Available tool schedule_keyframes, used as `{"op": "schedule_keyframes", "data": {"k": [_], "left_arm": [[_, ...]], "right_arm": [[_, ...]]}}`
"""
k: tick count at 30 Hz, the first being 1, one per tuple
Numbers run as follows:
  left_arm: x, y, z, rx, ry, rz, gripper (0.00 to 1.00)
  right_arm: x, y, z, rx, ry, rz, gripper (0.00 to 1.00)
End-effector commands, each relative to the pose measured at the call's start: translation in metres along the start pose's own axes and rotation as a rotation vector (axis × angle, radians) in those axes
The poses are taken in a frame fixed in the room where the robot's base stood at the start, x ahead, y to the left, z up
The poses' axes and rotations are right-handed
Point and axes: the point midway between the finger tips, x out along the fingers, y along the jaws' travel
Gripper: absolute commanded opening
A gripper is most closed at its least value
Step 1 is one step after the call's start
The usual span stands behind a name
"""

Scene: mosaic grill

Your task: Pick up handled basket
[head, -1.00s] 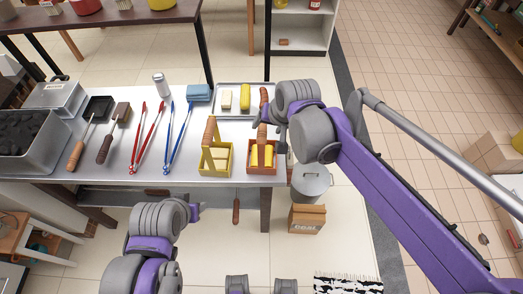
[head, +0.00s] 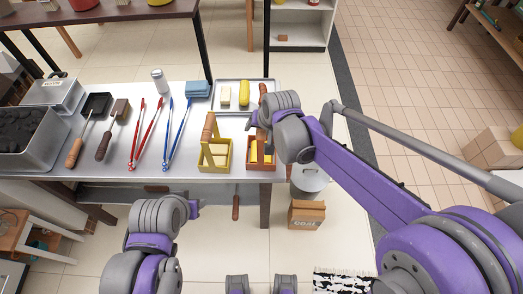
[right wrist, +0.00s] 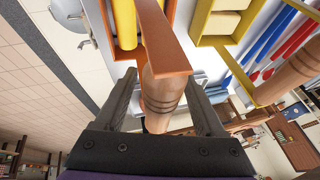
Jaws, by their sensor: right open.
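An orange handled basket (head: 262,167) with yellow blocks inside stands near the right end of the metal table. Its wooden handle (right wrist: 163,95) shows large in the right wrist view. My right gripper (right wrist: 165,85) is open, with the handle between its two fingers and no clear grip on it. In the head view my right gripper (head: 254,123) is over the basket and hides part of it. A yellow handled basket (head: 213,168) with pale blocks stands just to the left. My left gripper (head: 196,205) is in front of the table, away from both baskets; its jaws are unclear.
A tray (head: 226,108) with a pale block and a yellow item lies behind the baskets. Blue tongs (head: 178,130), red tongs (head: 149,125) and brushes lie to the left. A metal bin (head: 309,178) and a coal box (head: 307,215) stand on the floor at right.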

Motion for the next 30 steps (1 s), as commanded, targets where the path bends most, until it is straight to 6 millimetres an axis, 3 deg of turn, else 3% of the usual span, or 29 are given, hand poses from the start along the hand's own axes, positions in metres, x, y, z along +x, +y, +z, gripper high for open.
{"op": "schedule_keyframes", "data": {"k": [21,30], "left_arm": [[0.0035,0.0,0.0035,0.0,-0.003,0.0,0.5],[0.0035,0.0,0.0036,0.0,-0.003,0.0,0.5]], "right_arm": [[0.0041,0.0013,0.0017,0.0,0.0,0.0,0.71],[0.0041,0.0014,0.0018,0.0,0.0,0.0,0.19]]}}
